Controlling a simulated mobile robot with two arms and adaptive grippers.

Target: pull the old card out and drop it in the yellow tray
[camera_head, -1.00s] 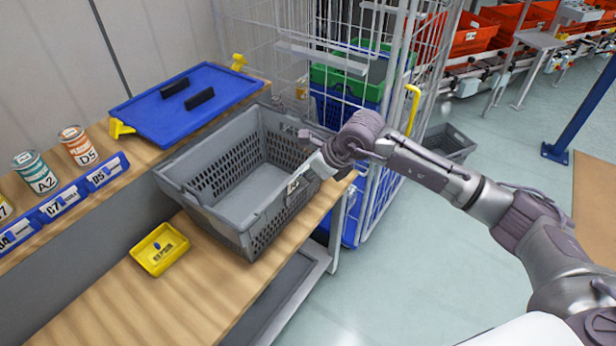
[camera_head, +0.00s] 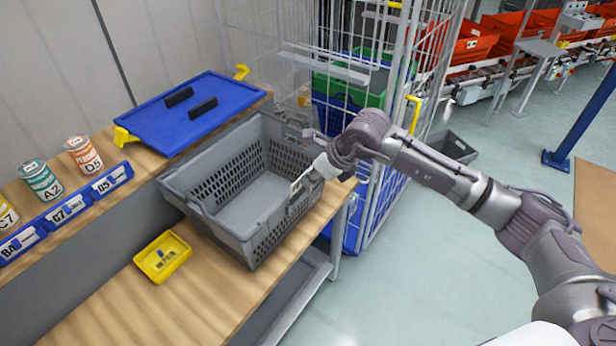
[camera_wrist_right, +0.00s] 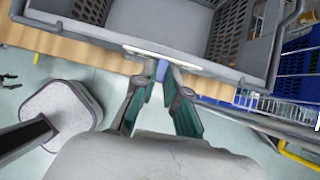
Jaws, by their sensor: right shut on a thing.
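The grey tote (camera_head: 185,179) stands on the wooden bench with its open top up. The old card (camera_head: 299,184) shows as a small pale piece at the tote's right wall. It appears edge-on as a white strip (camera_wrist_right: 188,65) along the wall in the right wrist view. My right gripper (camera_head: 312,178) is at that wall. In the right wrist view its fingers (camera_wrist_right: 163,71) are closed on a small blue part at the card's edge. I cannot tell how far the card sits in its holder. The yellow tray (camera_head: 178,270) lies left of the tote, with a small dark-marked piece inside.
A blue lid (camera_head: 160,125) with two black handles lies behind the tote. Labelled cans (camera_head: 83,155) and blue label holders (camera_head: 70,207) line the left shelf. A wire cage (camera_head: 290,40) stands behind. The bench front around the yellow tray is clear.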

